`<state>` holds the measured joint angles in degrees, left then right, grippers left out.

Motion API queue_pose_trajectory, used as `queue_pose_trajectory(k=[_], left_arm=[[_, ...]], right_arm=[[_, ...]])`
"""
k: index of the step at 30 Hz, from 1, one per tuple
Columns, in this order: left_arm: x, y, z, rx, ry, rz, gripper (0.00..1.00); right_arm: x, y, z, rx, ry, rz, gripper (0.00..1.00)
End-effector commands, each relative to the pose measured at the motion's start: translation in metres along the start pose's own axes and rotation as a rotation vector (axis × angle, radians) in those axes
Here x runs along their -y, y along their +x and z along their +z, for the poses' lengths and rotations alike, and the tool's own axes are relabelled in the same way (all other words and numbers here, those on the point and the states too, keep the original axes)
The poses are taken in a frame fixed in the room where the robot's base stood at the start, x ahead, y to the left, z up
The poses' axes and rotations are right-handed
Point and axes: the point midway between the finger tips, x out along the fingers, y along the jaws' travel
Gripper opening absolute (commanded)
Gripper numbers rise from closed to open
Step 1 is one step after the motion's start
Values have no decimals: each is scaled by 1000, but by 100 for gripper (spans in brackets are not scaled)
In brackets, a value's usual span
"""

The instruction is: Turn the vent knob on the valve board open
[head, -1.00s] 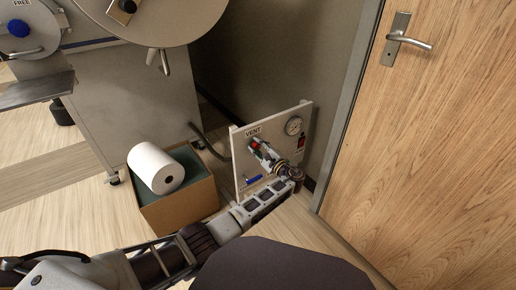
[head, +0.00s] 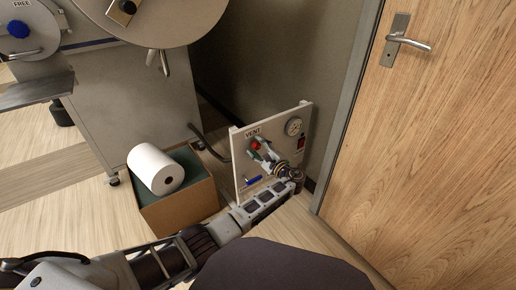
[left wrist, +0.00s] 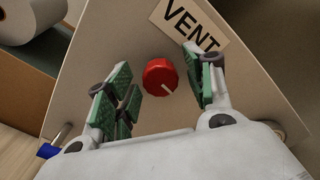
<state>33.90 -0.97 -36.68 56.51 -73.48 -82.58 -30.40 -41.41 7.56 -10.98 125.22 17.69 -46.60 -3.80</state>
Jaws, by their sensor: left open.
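The valve board (head: 240,172) is a white panel standing low between the cardboard box and the door. The red vent knob (left wrist: 160,77) sits on it below the VENT label (left wrist: 190,22); a white mark on the knob points to the lower right in the left wrist view. The knob also shows in the head view (head: 255,144). My left gripper (left wrist: 165,88) is open, with its green-padded fingers on either side of the knob; I cannot tell whether they touch it. In the head view my left gripper (head: 262,151) is at the board, partly covering it. My right gripper is not in view.
A wooden door (head: 440,150) is at right.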

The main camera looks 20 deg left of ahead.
Motion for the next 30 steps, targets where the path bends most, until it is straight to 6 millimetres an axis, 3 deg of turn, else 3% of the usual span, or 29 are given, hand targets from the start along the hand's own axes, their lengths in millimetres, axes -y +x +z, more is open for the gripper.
queue_pose_trajectory(k=[18,30], left_arm=[[0,-64,-1,-3,0,0,53],[0,-73,0,-1,0,1,53]], right_arm=[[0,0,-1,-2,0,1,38],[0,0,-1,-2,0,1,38]])
